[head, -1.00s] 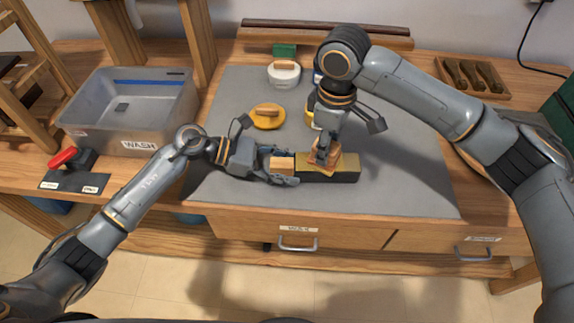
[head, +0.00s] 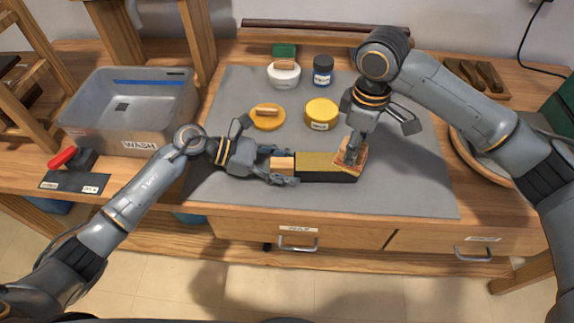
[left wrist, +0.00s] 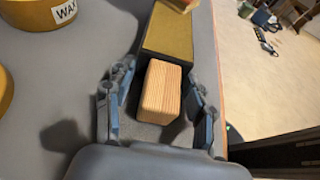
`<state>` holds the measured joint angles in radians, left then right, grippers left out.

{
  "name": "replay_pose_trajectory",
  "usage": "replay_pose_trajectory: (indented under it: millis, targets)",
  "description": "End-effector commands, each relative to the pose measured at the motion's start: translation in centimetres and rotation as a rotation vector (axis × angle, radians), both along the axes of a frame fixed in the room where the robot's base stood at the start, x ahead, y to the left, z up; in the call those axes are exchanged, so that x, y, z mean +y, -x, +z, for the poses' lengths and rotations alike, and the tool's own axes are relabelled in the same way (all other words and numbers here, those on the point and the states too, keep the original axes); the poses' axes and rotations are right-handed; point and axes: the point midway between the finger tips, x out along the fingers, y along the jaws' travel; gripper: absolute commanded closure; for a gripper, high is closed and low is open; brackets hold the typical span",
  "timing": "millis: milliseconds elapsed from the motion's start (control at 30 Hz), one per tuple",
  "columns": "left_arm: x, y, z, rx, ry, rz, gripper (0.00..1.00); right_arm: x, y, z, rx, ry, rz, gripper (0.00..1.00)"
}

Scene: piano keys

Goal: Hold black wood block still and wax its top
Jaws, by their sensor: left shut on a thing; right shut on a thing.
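The black wood block (head: 325,178) lies lengthwise on the grey mat, its top yellowish. A pale wood piece (left wrist: 162,92) sits at its left end; whether it is part of the block is unclear. My left gripper (head: 289,166) is shut at this end, its fingers on both sides, their tips beside the black block's end in the left wrist view. My right gripper (head: 350,153) points down, shut on a small wooden applicator (head: 353,161) at the right end of the block's top. The applicator's underside is hidden.
A yellow wax jar (head: 321,114), a yellow pad (head: 268,117) with a wooden grip, a white pot (head: 284,75) and a blue jar (head: 323,71) stand behind the block. The grey wash bin (head: 130,108) is left. The mat's front is clear.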

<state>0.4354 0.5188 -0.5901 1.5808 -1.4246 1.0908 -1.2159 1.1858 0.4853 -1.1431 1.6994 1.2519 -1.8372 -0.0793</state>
Motion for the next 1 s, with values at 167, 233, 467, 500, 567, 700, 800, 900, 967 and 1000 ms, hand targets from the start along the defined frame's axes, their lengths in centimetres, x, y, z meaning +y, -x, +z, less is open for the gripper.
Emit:
replay_pose_trajectory:
  millis: [167,233,467,500,567,700,800,900,967,1000]
  targets:
    - [0.0,0.1,-0.2,0.002,-0.004,0.0,0.84,-0.5,0.0,-0.1,0.001,-0.001,0.0,0.86]
    - [0.0,0.1,-0.2,0.002,-0.004,0.0,0.84,-0.4,0.0,-0.2,0.001,-0.001,0.001,0.86]
    - [0.0,0.1,-0.2,0.003,-0.004,-0.001,0.84,0.7,0.1,-0.3,0.001,-0.001,0.004,0.86]
    - [0.0,0.1,-0.2,0.002,-0.004,-0.001,0.84,1.1,0.1,-0.3,0.001,-0.001,0.005,0.86]
    - [0.0,0.1,-0.2,0.002,-0.004,-0.001,0.84,1.6,0.2,-0.4,0.001,-0.002,0.005,0.86]
    - [0.0,0.1,-0.2,0.002,-0.003,-0.001,0.84,2.6,0.3,-0.5,0.004,-0.002,0.004,0.86]
    - [0.0,0.1,-0.2,0.001,-0.003,-0.003,0.84,2.9,0.3,-0.6,0.004,-0.002,0.003,0.9]
    - [0.0,0.1,-0.2,0.001,-0.002,-0.003,0.84,3.1,0.4,-0.6,0.005,-0.002,0.004,0.91]
    - [-0.1,0.1,-0.1,0.001,-0.002,-0.003,0.84,3.5,0.4,-0.6,0.006,-0.002,0.006,0.91]
    - [-0.1,0.1,-0.1,0.001,-0.002,-0.003,0.84,3.7,0.4,-0.6,0.006,-0.002,0.006,0.91]
